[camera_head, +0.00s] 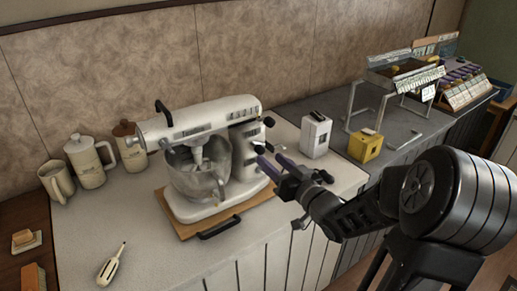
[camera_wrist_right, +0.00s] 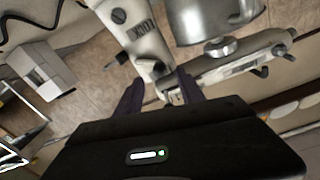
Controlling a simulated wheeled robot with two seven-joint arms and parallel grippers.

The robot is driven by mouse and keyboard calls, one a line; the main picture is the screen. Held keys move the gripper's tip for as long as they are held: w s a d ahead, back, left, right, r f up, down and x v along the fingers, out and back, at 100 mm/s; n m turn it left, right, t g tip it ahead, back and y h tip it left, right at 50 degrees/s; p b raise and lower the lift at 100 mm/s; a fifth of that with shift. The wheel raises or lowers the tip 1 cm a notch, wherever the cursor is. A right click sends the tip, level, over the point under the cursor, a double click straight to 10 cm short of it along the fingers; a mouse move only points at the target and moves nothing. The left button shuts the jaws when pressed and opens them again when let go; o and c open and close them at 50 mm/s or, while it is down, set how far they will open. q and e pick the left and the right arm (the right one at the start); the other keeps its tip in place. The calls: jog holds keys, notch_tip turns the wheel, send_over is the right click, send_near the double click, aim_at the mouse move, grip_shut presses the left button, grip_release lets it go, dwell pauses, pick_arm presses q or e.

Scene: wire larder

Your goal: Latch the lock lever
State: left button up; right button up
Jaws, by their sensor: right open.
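A white stand mixer (camera_head: 215,155) stands on a wooden board, with its head level over a metal bowl (camera_head: 197,178). Small black knobs or levers (camera_head: 269,121) stick out at its right end; I cannot tell for sure which is the lock lever or how it is set. The mixer's white body (camera_wrist_right: 140,35), with dark lettering and a round dark knob, also shows in the right wrist view. My right gripper (camera_head: 276,165) is open just right of the mixer. In the wrist view its purple fingers (camera_wrist_right: 159,90) are apart, with nothing visibly held between them. My left gripper is out of view.
A white box-shaped appliance (camera_head: 316,135) and a yellow box (camera_head: 365,146) stand right of the mixer. Wire racks (camera_head: 395,90) stand farther right. Jars (camera_head: 88,162) are at the left. A white thermometer-like tool (camera_head: 111,266) lies on the clear front-left counter.

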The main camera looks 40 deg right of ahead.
aim_at(263, 152)
jog(key=w+p, duration=0.1)
jog(key=w, duration=0.6)
jog(key=shift+d+p, duration=0.15)
jog(key=shift+p, duration=0.15)
jog(key=shift+c, duration=0.3)
grip_shut()
